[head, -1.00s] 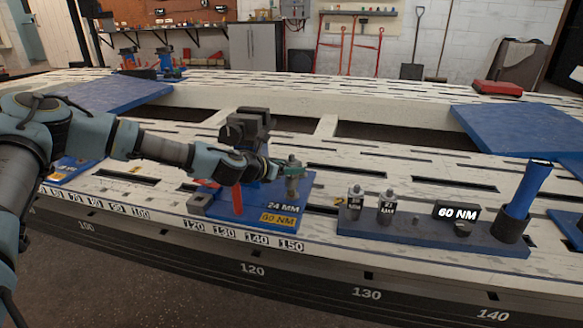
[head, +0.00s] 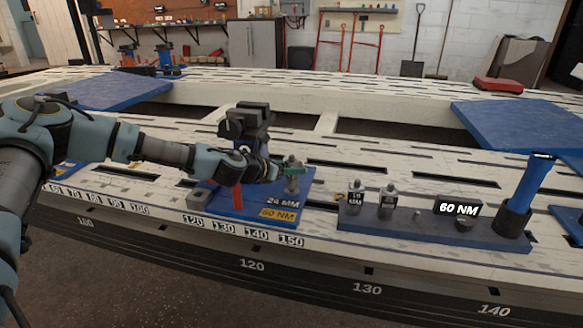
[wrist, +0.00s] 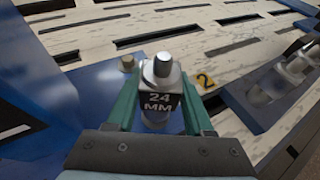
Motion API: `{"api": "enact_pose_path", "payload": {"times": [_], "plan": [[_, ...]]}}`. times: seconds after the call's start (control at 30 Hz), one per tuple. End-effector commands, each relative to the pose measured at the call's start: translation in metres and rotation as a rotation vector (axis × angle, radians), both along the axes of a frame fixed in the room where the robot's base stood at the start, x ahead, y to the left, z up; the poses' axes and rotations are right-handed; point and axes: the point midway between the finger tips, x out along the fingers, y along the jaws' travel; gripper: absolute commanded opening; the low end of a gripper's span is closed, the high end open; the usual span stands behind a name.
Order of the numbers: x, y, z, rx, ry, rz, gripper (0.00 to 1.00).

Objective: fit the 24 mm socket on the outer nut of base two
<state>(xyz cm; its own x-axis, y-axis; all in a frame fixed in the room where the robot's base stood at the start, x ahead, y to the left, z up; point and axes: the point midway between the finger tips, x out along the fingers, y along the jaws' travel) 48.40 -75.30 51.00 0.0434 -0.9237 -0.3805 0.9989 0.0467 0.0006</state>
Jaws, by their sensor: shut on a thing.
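My gripper (wrist: 158,118) is shut on the grey 24 mm socket (wrist: 162,75), its green fingers on either side of the "24 MM" label. In the head view my gripper (head: 278,170) holds the socket (head: 292,176) upright over the right part of the blue base plate (head: 255,212), marked 24 MM and 60 NM. In the wrist view a small nut (wrist: 127,62) stands on the blue plate, left of and beyond the socket, apart from it. The socket's lower end and whatever is under it are hidden, so I cannot tell whether it is on a nut.
A black clamp (head: 246,122) stands just behind my gripper, with a red lever (head: 238,200). A yellow tag "2" (wrist: 205,80) lies right of the plate. A dark rack (head: 400,232) to the right holds two sockets, a 60 NM sign (head: 458,208) and a blue-handled tool (head: 524,190).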

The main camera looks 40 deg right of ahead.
Motion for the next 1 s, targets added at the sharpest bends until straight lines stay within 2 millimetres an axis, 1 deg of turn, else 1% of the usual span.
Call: {"api": "enact_pose_path", "payload": {"times": [0.83, 0.87, 1.0], "plan": [[0.0, 0.0, -0.02, -0.001, 0.0, 0.0, 0.0], [0.0, 0.0, -0.019, -0.001, 0.0, 0.001, 0.56], [0.0, 0.0, -0.019, -0.001, 0.0, 0.0, 0.71]]}}
